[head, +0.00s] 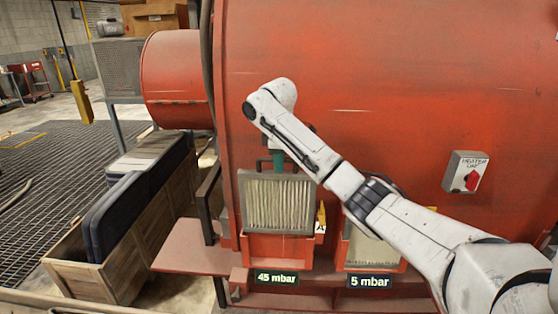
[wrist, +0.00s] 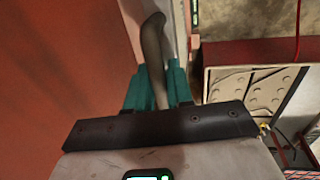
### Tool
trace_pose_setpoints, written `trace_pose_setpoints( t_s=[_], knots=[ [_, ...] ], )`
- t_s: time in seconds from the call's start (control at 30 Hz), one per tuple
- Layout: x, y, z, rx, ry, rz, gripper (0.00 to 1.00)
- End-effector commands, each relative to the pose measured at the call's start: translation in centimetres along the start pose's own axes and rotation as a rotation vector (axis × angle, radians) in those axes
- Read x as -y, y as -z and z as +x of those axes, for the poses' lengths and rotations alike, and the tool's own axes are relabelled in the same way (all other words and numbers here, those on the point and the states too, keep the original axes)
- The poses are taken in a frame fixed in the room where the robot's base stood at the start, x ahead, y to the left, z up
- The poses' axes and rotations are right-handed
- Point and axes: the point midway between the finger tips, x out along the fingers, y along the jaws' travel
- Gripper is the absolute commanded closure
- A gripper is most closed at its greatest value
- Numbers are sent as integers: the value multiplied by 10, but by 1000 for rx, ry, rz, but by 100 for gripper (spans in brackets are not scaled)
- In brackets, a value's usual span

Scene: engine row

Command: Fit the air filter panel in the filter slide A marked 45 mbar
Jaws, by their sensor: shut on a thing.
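The air filter panel (head: 279,203), pale pleats in a grey frame, hangs upright below my gripper (head: 278,160). My gripper is shut on the dark handle at its top. In the wrist view the teal fingers (wrist: 158,82) close on the curved dark handle (wrist: 153,50). The red filter slide A (head: 278,248) sits directly below the panel, above the "45 mbar" sign (head: 277,278). The panel's lower edge meets the slide's top in the picture; I cannot tell whether it has entered.
A second slide (head: 372,267) over the "5 mbar" sign (head: 369,282) holds a pale panel, partly behind my arm. A heater switch box (head: 465,172) is on the red engine housing. A wooden crate (head: 105,276) with dark cases stands left. A red ledge (head: 195,258) juts out left.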

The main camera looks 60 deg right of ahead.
Motion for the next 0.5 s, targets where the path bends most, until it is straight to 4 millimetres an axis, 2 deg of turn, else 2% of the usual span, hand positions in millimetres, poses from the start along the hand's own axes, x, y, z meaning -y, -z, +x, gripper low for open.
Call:
trace_pose_setpoints(
  t_s=[0.5],
  knots=[
    [1,0,6,0,-2,1,100]
  ],
)
